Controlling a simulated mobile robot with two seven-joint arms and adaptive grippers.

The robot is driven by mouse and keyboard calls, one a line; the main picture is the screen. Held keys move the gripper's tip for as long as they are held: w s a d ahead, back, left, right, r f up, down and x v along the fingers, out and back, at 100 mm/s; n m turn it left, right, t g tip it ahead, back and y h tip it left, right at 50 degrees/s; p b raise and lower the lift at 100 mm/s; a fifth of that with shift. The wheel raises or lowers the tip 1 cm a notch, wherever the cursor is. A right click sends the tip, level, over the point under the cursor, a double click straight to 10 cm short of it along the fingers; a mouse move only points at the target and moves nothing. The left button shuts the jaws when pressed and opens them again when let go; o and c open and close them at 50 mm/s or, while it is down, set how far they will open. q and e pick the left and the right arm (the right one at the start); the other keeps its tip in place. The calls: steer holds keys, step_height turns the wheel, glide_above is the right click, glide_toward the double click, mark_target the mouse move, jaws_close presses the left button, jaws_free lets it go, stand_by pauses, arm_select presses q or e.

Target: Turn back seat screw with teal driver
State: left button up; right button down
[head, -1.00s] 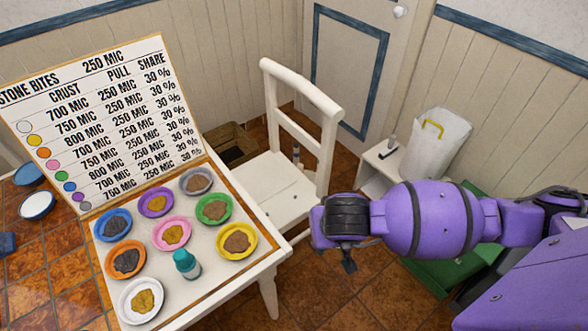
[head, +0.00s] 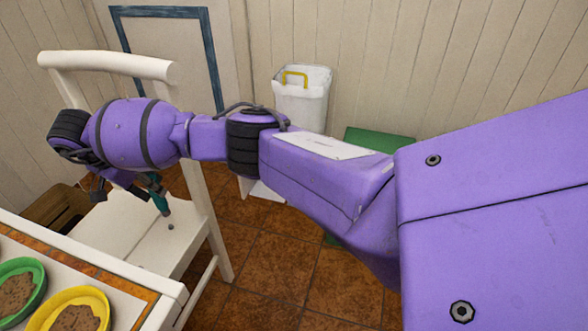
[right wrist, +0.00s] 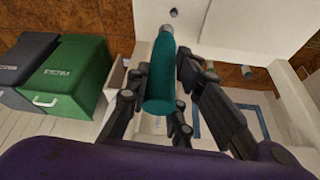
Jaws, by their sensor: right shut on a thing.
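The teal driver (head: 154,187) is held in my right gripper (head: 122,187), tilted with its tip down over the white chair seat (head: 133,226). A small dark screw (head: 170,227) shows on the seat, just below the tip. The tip appears a little apart from it. In the right wrist view the teal driver (right wrist: 162,78) sits between the dark fingers of the right gripper (right wrist: 163,92), and the screw (right wrist: 173,12) shows just beyond the tip. I cannot tell which of the seat's screws this is. My left gripper is out of view.
The white chair back (head: 110,66) rises behind my right wrist. The table edge (head: 130,282), with a green bowl (head: 22,290) and a yellow bowl (head: 78,312), is at lower left. A white bin (head: 302,98) stands behind my arm. Tiled floor (head: 262,262) is open right of the chair.

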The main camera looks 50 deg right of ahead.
steer(key=shift+w+a+m, duration=0.1)
steer(key=shift+w+m, duration=0.2)
steer(key=shift+w, duration=0.25)
steer(key=shift+r, duration=0.15)
steer(key=shift+r, duration=0.15)
